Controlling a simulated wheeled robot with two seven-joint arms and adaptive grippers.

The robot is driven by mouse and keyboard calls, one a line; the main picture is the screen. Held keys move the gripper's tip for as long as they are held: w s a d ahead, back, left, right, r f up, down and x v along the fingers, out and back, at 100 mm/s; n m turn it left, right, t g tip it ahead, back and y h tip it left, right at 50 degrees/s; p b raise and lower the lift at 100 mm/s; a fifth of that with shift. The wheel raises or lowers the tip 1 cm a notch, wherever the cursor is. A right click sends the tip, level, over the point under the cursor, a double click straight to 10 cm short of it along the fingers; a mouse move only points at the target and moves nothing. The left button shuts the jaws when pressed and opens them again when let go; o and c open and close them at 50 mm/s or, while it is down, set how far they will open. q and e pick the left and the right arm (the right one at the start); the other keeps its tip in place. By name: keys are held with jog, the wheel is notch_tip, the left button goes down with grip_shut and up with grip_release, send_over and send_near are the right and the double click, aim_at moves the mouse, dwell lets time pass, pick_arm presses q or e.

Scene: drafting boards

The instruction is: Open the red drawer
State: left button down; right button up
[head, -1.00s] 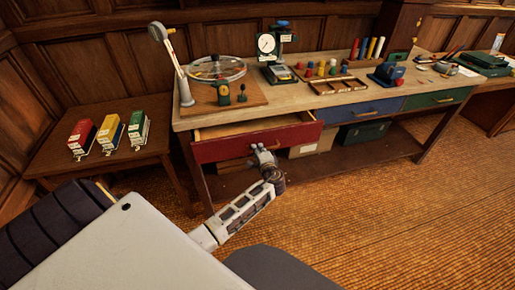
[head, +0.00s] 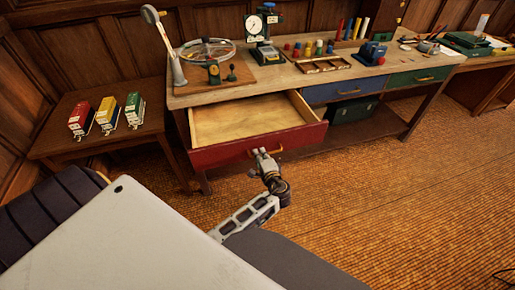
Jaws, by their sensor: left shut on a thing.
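The red drawer (head: 225,154) is at the left end of the long wooden workbench. It is pulled well out, and its pale wooden inside shows empty. A brass handle (head: 276,153) is on its front. My left gripper (head: 262,155) is at the drawer front, shut on the handle. The fingers cover part of the handle. My right gripper is not in view.
A blue drawer (head: 345,88) and a green drawer (head: 420,77) are closed to the right. A side table (head: 60,142) with red, yellow and green boxed items stands at the left. Instruments stand on the workbench top (head: 290,75). The floor (head: 400,200) in front is clear.

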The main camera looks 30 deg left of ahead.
pick_arm(q)
jog(key=shift+s+d, duration=0.3)
jog(key=shift+d, duration=0.05)
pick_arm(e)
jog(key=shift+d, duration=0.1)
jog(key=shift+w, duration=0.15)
pick_arm(q)
jog(key=c, duration=1.5)
grip_release()
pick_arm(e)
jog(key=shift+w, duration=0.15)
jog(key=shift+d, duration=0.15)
pick_arm(q)
jog(key=shift+r, duration=0.15)
